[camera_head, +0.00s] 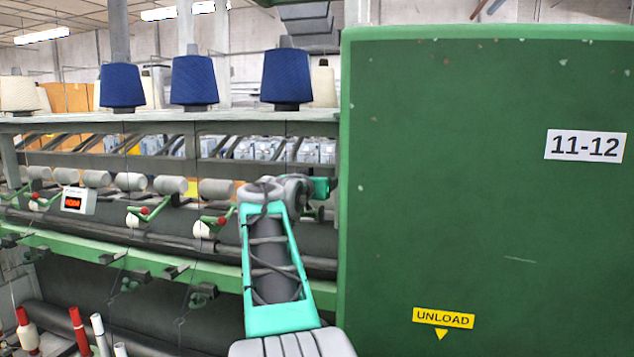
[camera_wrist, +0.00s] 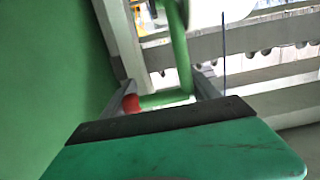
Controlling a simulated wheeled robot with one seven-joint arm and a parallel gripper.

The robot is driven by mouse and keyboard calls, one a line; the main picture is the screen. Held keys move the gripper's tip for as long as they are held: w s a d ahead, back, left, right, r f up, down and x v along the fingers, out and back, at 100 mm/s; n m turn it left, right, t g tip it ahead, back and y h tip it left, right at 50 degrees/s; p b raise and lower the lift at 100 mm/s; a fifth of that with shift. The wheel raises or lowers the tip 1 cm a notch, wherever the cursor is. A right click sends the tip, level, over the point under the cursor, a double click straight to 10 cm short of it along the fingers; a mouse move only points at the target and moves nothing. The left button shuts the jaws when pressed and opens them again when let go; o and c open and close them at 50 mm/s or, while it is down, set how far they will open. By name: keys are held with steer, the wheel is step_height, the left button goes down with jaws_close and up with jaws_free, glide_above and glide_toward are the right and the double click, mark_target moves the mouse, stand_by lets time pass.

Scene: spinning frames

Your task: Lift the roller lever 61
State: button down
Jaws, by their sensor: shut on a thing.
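In the wrist view, a green lever (camera_wrist: 180,50) comes down from the top and ends in a crosswise green bar with a red knob (camera_wrist: 132,103). My gripper (camera_wrist: 165,97) is around this end, one finger on each side, and shut on it. I take it to be the roller lever 61; no number shows on it. In the head view, my arm reaches to the machine beside the green cabinet and hides most of this lever and the fingertips.
A tall green cabinet (camera_head: 480,200) stands close on the right of my arm. Other green levers with red knobs (camera_head: 222,220) line the machine to the left. Grey rollers (camera_head: 215,189) sit above them. Blue yarn cones (camera_head: 286,77) stand on the upper shelf. A thread (camera_wrist: 224,50) hangs near the lever.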

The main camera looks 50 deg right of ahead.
steer(key=shift+w+f, duration=0.1)
steer(key=shift+f, duration=0.65)
steer(key=c, duration=0.6)
jaws_free()
steer(key=shift+d, duration=0.1)
steer(key=shift+o, duration=0.9)
steer(key=shift+w+d, duration=0.15)
steer(key=shift+d, duration=0.05)
steer(key=shift+o, duration=1.1)
steer(key=shift+a+r, duration=0.15)
steer(key=shift+r, duration=0.2)
steer(key=b+v, duration=0.3)
steer(key=v, duration=0.4)
steer(key=shift+s+a, duration=0.25)
steer(key=shift+a, duration=0.1)
